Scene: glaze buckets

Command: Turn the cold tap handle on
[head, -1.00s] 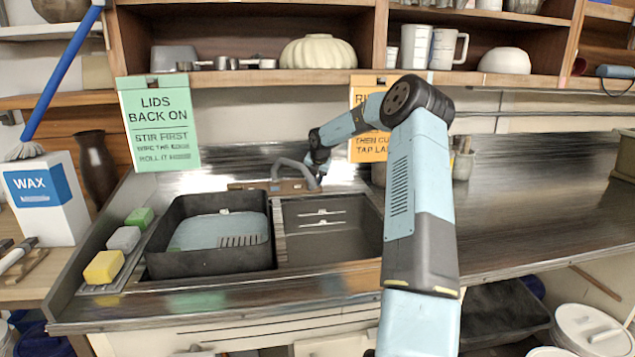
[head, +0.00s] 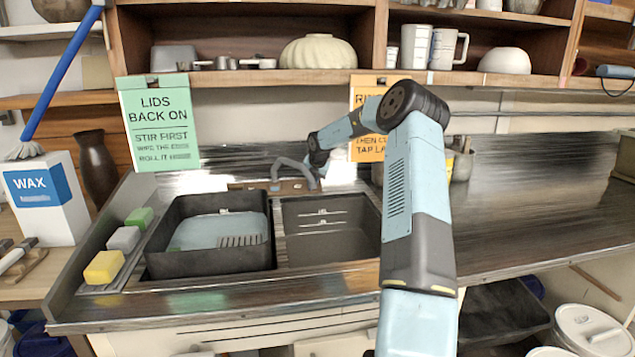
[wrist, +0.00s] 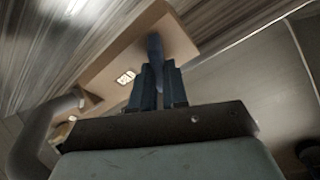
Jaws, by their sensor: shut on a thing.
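The tap (head: 262,185) has a tan base block at the back of the sink, and its grey curved spout (head: 285,166) arches over the basins. In the wrist view the base block (wrist: 120,58) lies beyond the fingers and the spout (wrist: 42,125) is at the left. My gripper (wrist: 158,82) is shut on a dark blue-grey handle (wrist: 155,46) at the block's right end, taken as the cold tap handle. The fingers hide its lower part. In the head view my gripper (head: 317,170) is small at the tap's right end, and the handle is hard to make out there.
A dark tub (head: 163,262) with pale liquid sits in the left basin; the right basin (head: 330,246) looks empty. Sponges (head: 104,267) line the left edge. A green sign (head: 160,122) and an orange sign (head: 368,147) hang behind. The counter at right (head: 530,210) is mostly clear.

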